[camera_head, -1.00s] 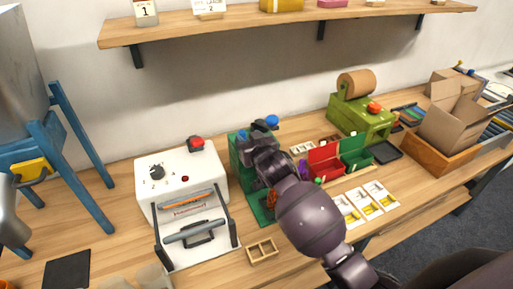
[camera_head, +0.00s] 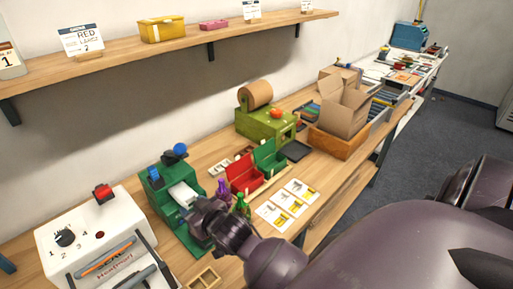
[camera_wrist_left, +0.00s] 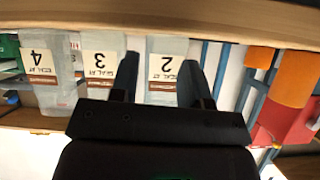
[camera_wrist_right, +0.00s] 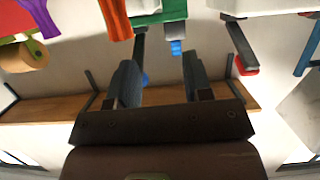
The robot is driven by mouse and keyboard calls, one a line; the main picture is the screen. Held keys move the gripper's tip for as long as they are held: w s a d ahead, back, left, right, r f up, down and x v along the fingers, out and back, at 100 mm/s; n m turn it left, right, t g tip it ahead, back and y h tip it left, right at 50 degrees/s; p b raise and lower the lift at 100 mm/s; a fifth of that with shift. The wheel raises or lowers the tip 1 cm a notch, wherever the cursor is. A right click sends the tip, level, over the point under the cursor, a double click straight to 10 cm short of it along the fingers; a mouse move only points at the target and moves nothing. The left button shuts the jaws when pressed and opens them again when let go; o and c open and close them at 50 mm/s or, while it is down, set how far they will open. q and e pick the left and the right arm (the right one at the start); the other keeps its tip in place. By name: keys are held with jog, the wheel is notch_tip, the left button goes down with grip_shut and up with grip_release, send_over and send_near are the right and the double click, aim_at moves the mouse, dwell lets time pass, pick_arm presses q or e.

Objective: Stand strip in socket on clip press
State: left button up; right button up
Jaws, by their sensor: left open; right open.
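The green clip press (camera_head: 168,218) stands on the bench beside the white sealing machine, with blue knobs on top. A white flat piece (camera_head: 183,194) sits on its upper part; I cannot tell whether it is the strip. The socket is not discernible. My right gripper (camera_head: 197,222) is at the front right of the press and partly covers it. In the right wrist view its fingers (camera_wrist_right: 158,75) are apart with nothing held, and the green press (camera_wrist_right: 160,12) shows beyond them. My left gripper (camera_wrist_left: 160,75) is open and empty, in front of several numbered clear packs.
The white sealing machine (camera_head: 75,235) stands left of the press. Red (camera_head: 243,176) and green (camera_head: 268,157) bins, purple and green bottles and cards (camera_head: 287,204) lie right. A small wooden tray (camera_head: 203,278) is near the front. A shelf (camera_head: 130,50) runs above.

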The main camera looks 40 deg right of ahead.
jog(key=shift+g, duration=0.8)
jog(key=s+d+f, duration=0.1)
jog(key=s+f, duration=0.1)
jog(key=s, duration=0.1)
jog(key=s+f, duration=0.3)
jog(key=s+d+f, duration=0.1)
jog(key=s+f, duration=0.1)
jog(key=s, duration=0.1)
jog(key=shift+d+f, duration=0.35)
jog(key=shift+f, duration=0.05)
jog(key=s+d+f, duration=0.1)
jog(key=s+f, duration=0.1)
jog(key=s, duration=0.3)
jog(key=s+d+f+g, duration=0.1)
jog(key=s+f, duration=0.2)
jog(key=s, duration=0.3)
jog(key=shift+f+h, duration=0.3)
jog(key=shift+h, duration=0.1)
jog(key=shift+w+d, duration=0.1)
